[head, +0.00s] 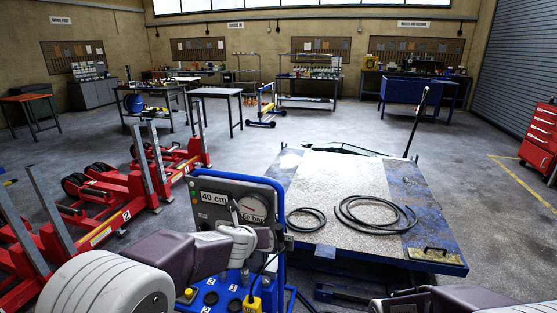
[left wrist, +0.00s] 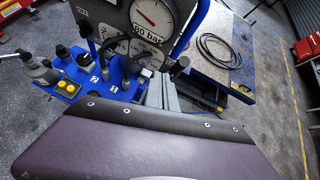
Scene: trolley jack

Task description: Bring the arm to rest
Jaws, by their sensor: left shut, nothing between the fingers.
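My left arm comes in from the lower left of the head view and reaches to a blue control stand with a grey panel (head: 212,213). The panel carries a "40 cm" sign and a round pressure gauge (head: 251,207), which is large in the left wrist view (left wrist: 152,20). My left gripper shows in the left wrist view (left wrist: 162,93) as grey fingers just beyond the purple wrist cover. It is shut and empty, close to the panel's front and levers; I cannot tell whether it touches them. Part of my right arm shows at the lower right of the head view; its gripper is out of frame.
A blue-edged lift platform (head: 328,185) with coiled black hoses (head: 375,213) stands right of the panel. Red lifting columns (head: 120,190) stand to the left. The stand's blue shelf (left wrist: 88,85) holds knobs, levers and yellow buttons. Open floor lies beyond.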

